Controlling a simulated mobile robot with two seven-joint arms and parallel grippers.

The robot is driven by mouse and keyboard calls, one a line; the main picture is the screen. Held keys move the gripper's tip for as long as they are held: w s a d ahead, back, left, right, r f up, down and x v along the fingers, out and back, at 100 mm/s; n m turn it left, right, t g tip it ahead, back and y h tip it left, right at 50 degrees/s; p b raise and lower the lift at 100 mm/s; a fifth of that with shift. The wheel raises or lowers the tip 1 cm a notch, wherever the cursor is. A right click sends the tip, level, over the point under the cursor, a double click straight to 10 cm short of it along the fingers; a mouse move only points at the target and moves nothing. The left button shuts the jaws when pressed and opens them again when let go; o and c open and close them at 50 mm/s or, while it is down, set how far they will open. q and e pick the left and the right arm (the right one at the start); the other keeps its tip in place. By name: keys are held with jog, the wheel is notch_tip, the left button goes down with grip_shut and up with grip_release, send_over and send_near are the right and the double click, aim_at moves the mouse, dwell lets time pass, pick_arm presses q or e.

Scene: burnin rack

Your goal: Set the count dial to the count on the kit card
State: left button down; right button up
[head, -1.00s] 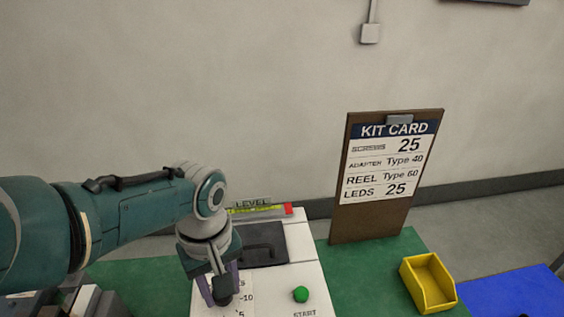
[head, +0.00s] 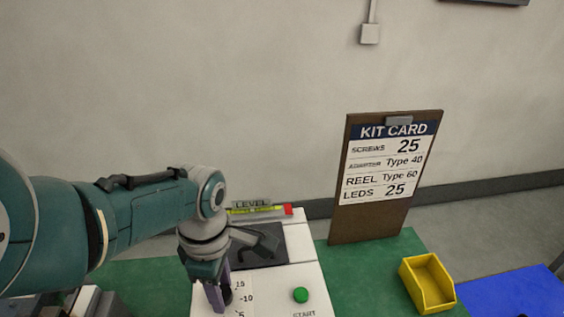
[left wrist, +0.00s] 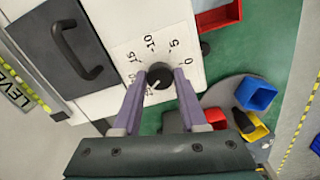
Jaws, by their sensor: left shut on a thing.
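The kit card (head: 388,165) stands upright on a brown clipboard at the back in the head view. It reads SCREWS 25, ADAPTER Type 40, REEL Type 60, LEDS 25. The dark count dial (left wrist: 160,75) sits on a white panel with printed marks 0, 5, 10 and 15; marks further round are partly hidden. Its pale pointer line points to the lower left in the left wrist view, beyond the 15, near a partly covered mark. My left gripper (left wrist: 158,79) is shut on the dial, one purple finger on each side; it also shows in the head view (head: 221,294). My right gripper is not visible.
A green START button (head: 300,295) is right of the dial on the white machine. A dark lid with a handle (left wrist: 76,48) and a LEVEL strip (head: 252,209) lie behind. A yellow bin (head: 428,284) stands on the green mat at right.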

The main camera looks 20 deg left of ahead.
pick_arm(q)
jog(key=shift+n, duration=1.5)
jog(key=shift+c, duration=2.2)
grip_release()
notch_tip(320, 180, up, 8)
jog(key=p, duration=0.5)
jog(key=shift+p, duration=0.4)
jog(key=shift+r+p, duration=0.3)
jog(key=shift+r, duration=0.65)
